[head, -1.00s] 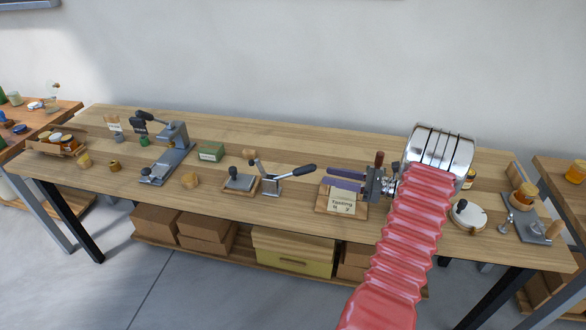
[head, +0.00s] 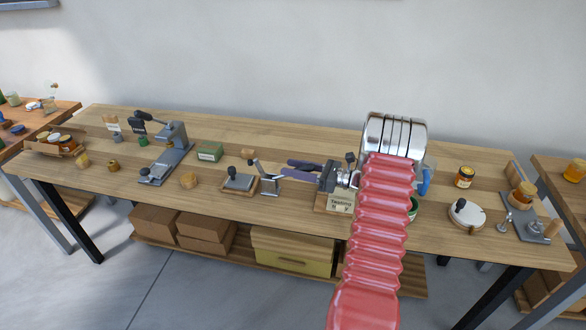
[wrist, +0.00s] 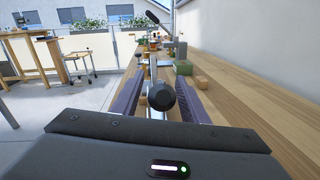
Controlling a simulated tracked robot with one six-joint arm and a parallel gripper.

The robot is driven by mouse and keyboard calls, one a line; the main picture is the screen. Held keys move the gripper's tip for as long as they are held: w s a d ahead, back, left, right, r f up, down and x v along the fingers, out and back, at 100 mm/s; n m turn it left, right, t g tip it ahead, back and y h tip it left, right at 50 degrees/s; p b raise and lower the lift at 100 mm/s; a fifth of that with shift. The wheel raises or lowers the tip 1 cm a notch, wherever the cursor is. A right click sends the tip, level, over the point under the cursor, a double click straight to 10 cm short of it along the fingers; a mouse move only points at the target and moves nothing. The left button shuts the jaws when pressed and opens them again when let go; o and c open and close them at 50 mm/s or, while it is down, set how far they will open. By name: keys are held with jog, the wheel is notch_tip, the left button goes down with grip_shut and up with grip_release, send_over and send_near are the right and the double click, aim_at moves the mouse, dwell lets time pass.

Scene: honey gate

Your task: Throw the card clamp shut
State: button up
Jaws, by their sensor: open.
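The card clamp (head: 269,186) is a grey metal toggle clamp at the middle of the bench. Its pressing arm (head: 254,167) stands raised to the left. Its black-gripped handle points right, toward my gripper, and is mostly hidden in the head view. I see no clear contact.
A wooden stand with a "Tasting" card (head: 341,201) is below my wrist. A wooden base with a grey block (head: 238,182) is left of the clamp. A green box (head: 210,151) lies behind left. A honey jar (head: 464,177) and a white round lid (head: 467,214) are right.

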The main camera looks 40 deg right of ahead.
jog(key=shift+w+a, duration=0.1)
jog(key=shift+w, duration=0.1)
jog(key=shift+c, duration=0.6)
grip_shut()
